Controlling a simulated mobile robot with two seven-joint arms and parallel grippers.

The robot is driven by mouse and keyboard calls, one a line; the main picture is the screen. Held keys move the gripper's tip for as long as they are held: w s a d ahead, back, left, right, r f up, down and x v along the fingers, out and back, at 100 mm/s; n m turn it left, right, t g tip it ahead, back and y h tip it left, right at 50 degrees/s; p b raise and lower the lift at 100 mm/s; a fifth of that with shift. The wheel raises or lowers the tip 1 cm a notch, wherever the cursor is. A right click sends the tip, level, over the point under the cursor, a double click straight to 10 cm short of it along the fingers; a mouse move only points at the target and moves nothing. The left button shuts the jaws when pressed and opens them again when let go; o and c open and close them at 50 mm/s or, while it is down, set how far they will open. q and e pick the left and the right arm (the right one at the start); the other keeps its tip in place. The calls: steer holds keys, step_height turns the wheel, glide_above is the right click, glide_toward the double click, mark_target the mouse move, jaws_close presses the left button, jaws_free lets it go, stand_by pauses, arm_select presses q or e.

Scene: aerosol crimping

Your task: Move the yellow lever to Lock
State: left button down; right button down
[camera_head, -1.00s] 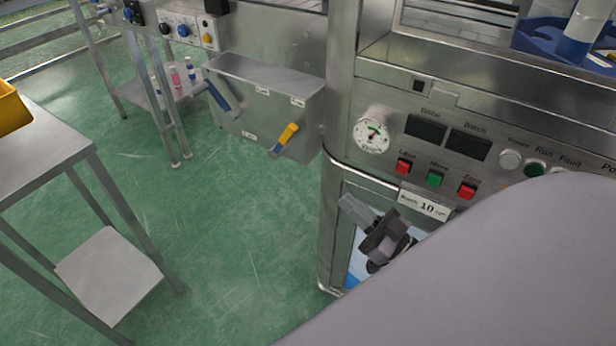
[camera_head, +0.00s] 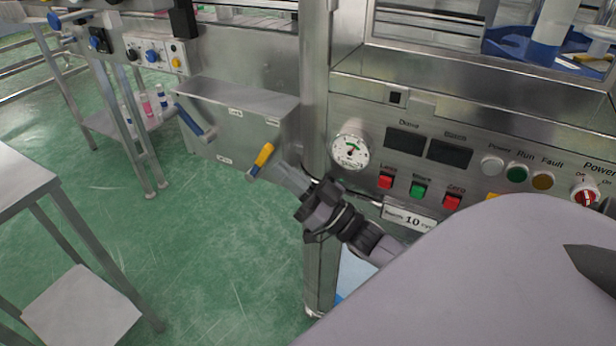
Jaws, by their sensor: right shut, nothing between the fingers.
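The yellow lever (camera_head: 263,156) sticks out from the front of a grey metal box (camera_head: 213,100), near its right end. It slants, with its upper end to the right and a grey-blue lower end. Small labels on the box are too small to read surely. My right gripper (camera_head: 283,174) is just right of and slightly below the lever, its fingers pointing up and left toward it. The fingers are shut with nothing between them. I cannot tell whether they touch the lever. My left gripper is not in view.
A blue lever (camera_head: 192,122) is at the left of the same box. A steel post (camera_head: 314,90) and a control panel with a gauge (camera_head: 350,151) and a red button (camera_head: 386,181) stand to the right. A metal table (camera_head: 20,180) is at the left. Green floor lies open below the box.

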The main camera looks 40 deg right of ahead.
steer(key=shift+x, duration=0.8)
